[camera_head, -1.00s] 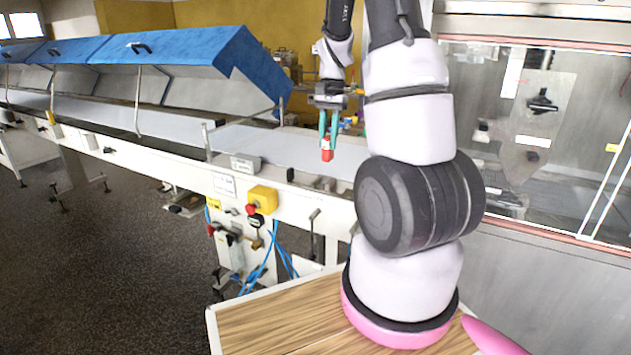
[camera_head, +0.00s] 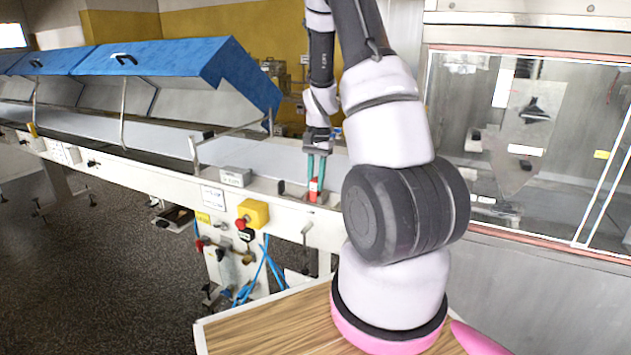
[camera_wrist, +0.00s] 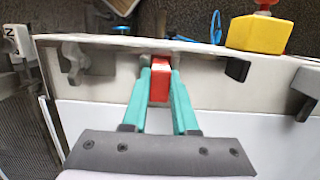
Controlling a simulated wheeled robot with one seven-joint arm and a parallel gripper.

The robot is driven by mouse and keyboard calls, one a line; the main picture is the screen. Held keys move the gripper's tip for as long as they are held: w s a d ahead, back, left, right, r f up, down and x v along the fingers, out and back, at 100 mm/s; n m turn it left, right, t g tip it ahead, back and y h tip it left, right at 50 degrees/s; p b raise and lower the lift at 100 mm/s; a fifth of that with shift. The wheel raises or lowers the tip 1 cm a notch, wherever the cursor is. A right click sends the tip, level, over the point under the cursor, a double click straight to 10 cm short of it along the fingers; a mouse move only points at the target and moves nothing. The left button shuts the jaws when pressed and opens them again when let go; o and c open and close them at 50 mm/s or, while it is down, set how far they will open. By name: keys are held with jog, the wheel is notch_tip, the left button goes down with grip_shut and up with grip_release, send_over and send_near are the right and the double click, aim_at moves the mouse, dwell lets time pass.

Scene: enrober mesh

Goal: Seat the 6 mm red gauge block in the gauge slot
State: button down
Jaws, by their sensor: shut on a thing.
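The red gauge block (camera_head: 314,187) is between the teal fingers of my gripper (camera_head: 316,178), low over the near edge of the conveyor frame. In the wrist view the red block (camera_wrist: 160,80) sits between the fingertips of my gripper (camera_wrist: 160,88), which is shut on it. The block's far end is close to the pale frame rail. I cannot tell whether it touches the rail or sits inside a slot. The gauge slot itself is not clearly visible, being hidden by the block and fingers or too small to make out.
A small grey labelled box (camera_head: 235,176) stands on the frame left of the block. A yellow box with a red button (camera_head: 252,213) is mounted on the frame's front; it also shows in the wrist view (camera_wrist: 258,33). Dark brackets (camera_wrist: 236,69) flank the rail. The belt (camera_wrist: 255,140) is clear.

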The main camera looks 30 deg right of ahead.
jog(key=c, duration=0.7)
grip_release()
jog(key=shift+f, duration=0.15)
notch_tip(320, 180, up, 12)
jog(key=w+d, duration=0.1)
jog(key=s+a+r+n+t, duration=0.2)
jog(key=s+a+r, duration=0.2)
jog(key=r, duration=0.5)
jog(key=s+a+r+n+t, duration=0.1)
jog(key=s+a+r+t, duration=0.1)
jog(key=s, duration=0.3)
jog(key=s+a+r+n+t, duration=0.1)
jog(key=s+a+r+t, duration=0.1)
jog(key=s+a+r, duration=0.3)
jog(key=s+a+r+n+t, duration=0.2)
jog(key=s+a+r, duration=0.1)
jog(key=s, duration=0.3)
jog(key=shift+s+a+r+y, duration=0.15)
jog(key=shift+s+a+y, duration=0.05)
jog(key=shift+s+y, duration=0.15)
